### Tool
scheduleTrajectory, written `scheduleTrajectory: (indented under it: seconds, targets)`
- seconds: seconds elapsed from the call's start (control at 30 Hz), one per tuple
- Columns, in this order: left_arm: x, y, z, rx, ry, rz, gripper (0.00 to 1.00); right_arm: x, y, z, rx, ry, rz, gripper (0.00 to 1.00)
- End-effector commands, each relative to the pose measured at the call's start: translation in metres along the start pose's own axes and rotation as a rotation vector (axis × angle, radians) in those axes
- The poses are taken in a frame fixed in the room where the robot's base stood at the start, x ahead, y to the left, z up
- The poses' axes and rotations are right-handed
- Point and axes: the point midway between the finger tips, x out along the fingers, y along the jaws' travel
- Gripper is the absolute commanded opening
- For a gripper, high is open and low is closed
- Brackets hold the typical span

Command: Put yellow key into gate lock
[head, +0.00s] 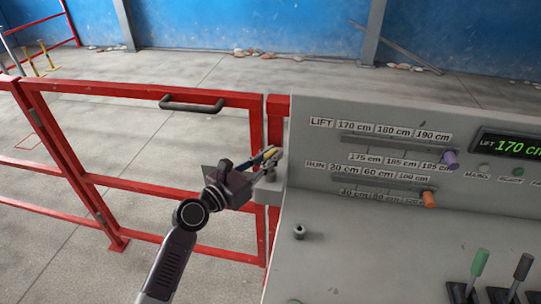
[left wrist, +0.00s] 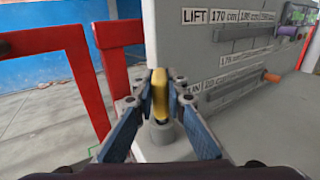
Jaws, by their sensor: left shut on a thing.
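My left gripper (head: 266,162) is shut on the yellow key (head: 270,153) beside the left edge of the grey control panel. In the left wrist view the key (left wrist: 159,95) stands upright between the fingertips (left wrist: 159,100). The gate lock (left wrist: 162,131), a grey cylinder on a light grey bracket (head: 267,190), is directly below the key. I cannot tell whether the key's lower end is inside the lock or just above it. The fingers and wrist hide much of the lock in the head view. My right gripper is not in view.
The red gate (head: 150,188) with a dark handle (head: 191,105) stands left of the bracket. The grey panel (head: 310,165) is close on the right, with purple (head: 450,160) and orange (head: 429,200) sliders. Levers (head: 480,263) rise at lower right. The floor behind the gate is mostly clear.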

Motion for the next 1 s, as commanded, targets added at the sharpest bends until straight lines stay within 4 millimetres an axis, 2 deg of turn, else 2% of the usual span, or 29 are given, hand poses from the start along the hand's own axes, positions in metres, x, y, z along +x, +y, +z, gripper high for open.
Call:
scheduleTrajectory:
  seconds: [0.33, 0.37, 0.53, 0.83, 1.0]
  targets:
    - [0.000, 0.000, -0.009, 0.000, -0.001, 0.000, 0.00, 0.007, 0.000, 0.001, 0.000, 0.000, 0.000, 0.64]
    - [0.000, 0.000, -0.008, 0.000, -0.001, 0.000, 0.15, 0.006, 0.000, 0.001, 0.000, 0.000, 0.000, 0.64]
    - [0.000, 0.000, -0.008, 0.000, -0.001, 0.000, 0.32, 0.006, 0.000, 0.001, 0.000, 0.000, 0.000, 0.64]
    - [-0.002, 0.000, -0.009, 0.000, 0.000, 0.000, 0.32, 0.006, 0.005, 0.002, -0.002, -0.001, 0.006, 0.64]
    - [-0.022, 0.001, -0.009, 0.000, 0.001, 0.001, 0.32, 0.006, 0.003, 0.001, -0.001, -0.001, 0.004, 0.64]
